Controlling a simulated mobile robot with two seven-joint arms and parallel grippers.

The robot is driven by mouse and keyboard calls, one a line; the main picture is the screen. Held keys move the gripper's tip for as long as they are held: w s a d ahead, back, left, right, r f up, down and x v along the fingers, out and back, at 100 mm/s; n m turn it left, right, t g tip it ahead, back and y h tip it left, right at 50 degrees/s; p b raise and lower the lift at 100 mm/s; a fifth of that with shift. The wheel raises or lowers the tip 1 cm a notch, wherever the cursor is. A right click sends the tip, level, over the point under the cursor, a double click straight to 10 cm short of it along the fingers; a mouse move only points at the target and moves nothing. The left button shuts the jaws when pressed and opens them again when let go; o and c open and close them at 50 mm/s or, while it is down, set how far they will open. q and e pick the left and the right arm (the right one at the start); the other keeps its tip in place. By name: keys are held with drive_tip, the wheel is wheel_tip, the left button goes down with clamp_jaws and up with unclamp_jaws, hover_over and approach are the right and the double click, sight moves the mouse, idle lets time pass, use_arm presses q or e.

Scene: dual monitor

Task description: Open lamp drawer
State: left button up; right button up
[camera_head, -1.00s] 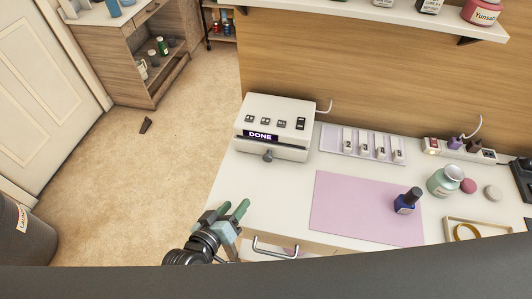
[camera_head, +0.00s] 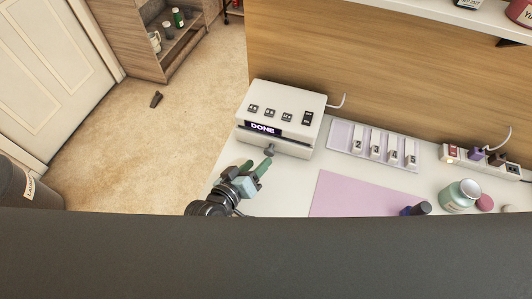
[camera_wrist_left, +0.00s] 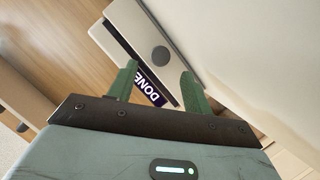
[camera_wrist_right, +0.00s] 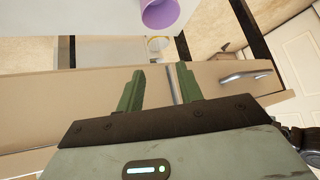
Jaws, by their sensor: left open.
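The lamp (camera_head: 281,112) is a white box on the desk with a lit display reading DONE. Its drawer front (camera_head: 273,146) bears a grey knob (camera_head: 269,150); the drawer looks closed. My left gripper (camera_head: 256,166) is open just in front of the drawer, its green fingers close to the knob. In the left wrist view the round knob (camera_wrist_left: 160,56) lies beyond the fingertips, roughly between them in line of sight; I cannot tell whether they touch. My right gripper (camera_wrist_right: 161,80) shows only in its wrist view, fingers apart, facing a wooden desk front.
A pink mat (camera_head: 352,196), a numbered tray (camera_head: 373,145), a teal jar (camera_head: 461,194) and a power strip (camera_head: 480,159) are on the desk. A desk drawer handle (camera_wrist_right: 245,77) shows in the right wrist view. The floor left of the desk is mostly clear.

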sight(267, 153)
use_arm(q)
drive_tip(key=x, duration=0.5)
drive_tip(key=shift+w+d+f, duration=0.15)
drive_tip(key=shift+w+d, duration=0.05)
clamp_jaws()
